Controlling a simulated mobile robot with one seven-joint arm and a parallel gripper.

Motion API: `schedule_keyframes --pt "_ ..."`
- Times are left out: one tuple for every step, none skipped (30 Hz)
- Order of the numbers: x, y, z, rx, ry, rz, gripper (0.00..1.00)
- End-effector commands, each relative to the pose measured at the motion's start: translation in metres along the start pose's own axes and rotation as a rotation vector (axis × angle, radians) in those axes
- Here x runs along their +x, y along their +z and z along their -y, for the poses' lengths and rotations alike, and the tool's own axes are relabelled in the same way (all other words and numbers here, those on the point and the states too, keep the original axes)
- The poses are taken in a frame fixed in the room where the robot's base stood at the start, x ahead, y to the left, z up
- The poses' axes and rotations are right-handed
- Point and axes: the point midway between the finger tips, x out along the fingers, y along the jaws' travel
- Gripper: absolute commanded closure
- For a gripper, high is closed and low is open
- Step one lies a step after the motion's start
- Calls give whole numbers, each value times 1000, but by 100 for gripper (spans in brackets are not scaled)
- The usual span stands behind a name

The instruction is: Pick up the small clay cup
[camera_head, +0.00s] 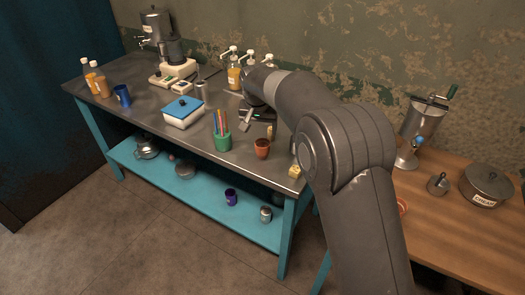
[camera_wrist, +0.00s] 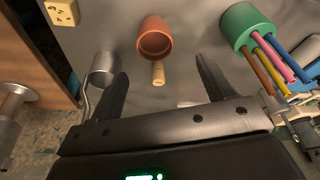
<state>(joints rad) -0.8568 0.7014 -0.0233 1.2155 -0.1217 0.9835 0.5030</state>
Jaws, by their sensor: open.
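The small clay cup (camera_head: 262,148) is reddish-brown and stands near the front edge of the metal counter, right of the green pencil holder. In the wrist view the clay cup (camera_wrist: 155,38) is ahead of my gripper (camera_wrist: 163,72), with its open mouth facing the camera. My gripper is open and empty. Its two dark fingers point towards the cup's sides, and the cup appears beyond the fingertips, not between them. A small tan cork-like piece (camera_wrist: 158,73) shows between the fingers and the cup. In the head view my arm hides part of the counter behind the cup.
A green holder with coloured sticks (camera_wrist: 245,24) is close on the right in the wrist view. A grey metal cup (camera_wrist: 103,68) is close on the left. A pale yellow block (camera_head: 295,171) lies at the counter's corner. A white box with blue lid (camera_head: 184,112) stands further left.

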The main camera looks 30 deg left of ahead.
Motion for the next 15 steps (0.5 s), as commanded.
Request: schedule_keyframes --pt "4 0 0 0 1 1 25" --pt "7 0 0 0 1 1 25" --pt "12 0 0 0 1 1 25" --pt "16 0 0 0 1 2 25" --pt "21 1 0 0 1 3 25" --pt "27 1 0 0 1 3 25" --pt "32 1 -1 0 1 2 25" --pt "38 1 -1 0 1 2 25" --pt "44 1 -1 0 1 3 25" --pt "48 1 -1 0 1 2 25" --pt "50 0 -1 0 0 1 25" --pt "53 0 -1 0 0 0 25" --pt "55 0 -1 0 0 0 25" --pt "57 1 -1 1 0 0 25" --pt "60 1 -2 1 0 1 25"
